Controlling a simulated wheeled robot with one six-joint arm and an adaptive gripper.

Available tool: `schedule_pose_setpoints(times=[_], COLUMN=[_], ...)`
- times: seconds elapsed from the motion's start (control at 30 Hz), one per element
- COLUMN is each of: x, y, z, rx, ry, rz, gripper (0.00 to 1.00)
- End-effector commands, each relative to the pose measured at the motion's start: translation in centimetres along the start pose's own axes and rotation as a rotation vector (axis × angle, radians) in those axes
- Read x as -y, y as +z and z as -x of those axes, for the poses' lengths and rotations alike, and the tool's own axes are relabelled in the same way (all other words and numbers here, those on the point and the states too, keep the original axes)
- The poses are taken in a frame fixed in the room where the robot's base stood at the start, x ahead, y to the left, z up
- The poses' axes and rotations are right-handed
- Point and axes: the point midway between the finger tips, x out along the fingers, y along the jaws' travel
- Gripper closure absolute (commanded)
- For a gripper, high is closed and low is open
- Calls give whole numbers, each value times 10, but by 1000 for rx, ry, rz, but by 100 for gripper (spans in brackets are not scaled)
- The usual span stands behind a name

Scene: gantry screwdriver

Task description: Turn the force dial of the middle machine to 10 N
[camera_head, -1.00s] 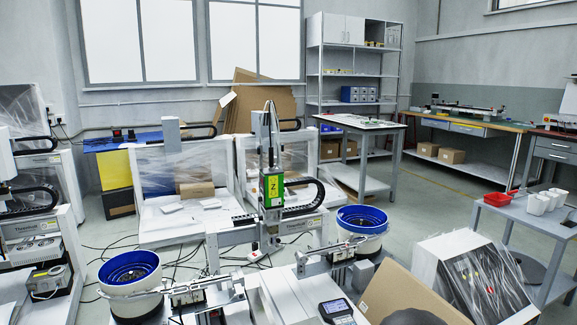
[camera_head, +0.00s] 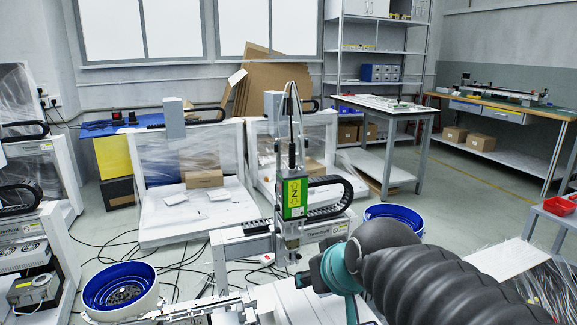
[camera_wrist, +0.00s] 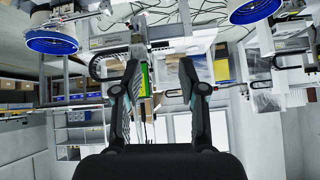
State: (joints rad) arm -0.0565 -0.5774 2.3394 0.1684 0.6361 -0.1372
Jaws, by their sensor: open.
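The middle machine is a gantry screwdriver with a green unit marked Z (camera_head: 292,198) on its upright, at the centre of the head view. The green unit also shows between my fingers in the upside-down wrist view (camera_wrist: 145,78). I cannot make out the force dial in either view. My gripper (camera_wrist: 160,80) shows in the wrist view with its two dark fingers spread apart and nothing between them.
A blue bowl feeder (camera_head: 122,288) stands front left, and another (camera_head: 394,214) is partly hidden behind my arm. Plastic-covered machines (camera_head: 185,190) stand behind. A grey table (camera_head: 385,108) is at the back right. Cables lie on the floor, with free floor beyond, at the right.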

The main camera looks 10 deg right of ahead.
Motion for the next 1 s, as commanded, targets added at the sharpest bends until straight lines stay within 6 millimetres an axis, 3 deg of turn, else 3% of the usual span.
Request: schedule_pose_setpoints(times=[0.03,0.2,0.5,0.7,0.8,1.0], x=[6,25,43,43,40,32], y=[-32,-136,-291,-364,-389,-415], z=[-7,-26,-59,-87,-104,-144], rx=[-57,-281,-635,-819,-889,-975], ry=[-22,-65,-23,90,172,376], rz=[7,18,-21,-83,-124,-210], gripper=[59,59,59,59,59,59])
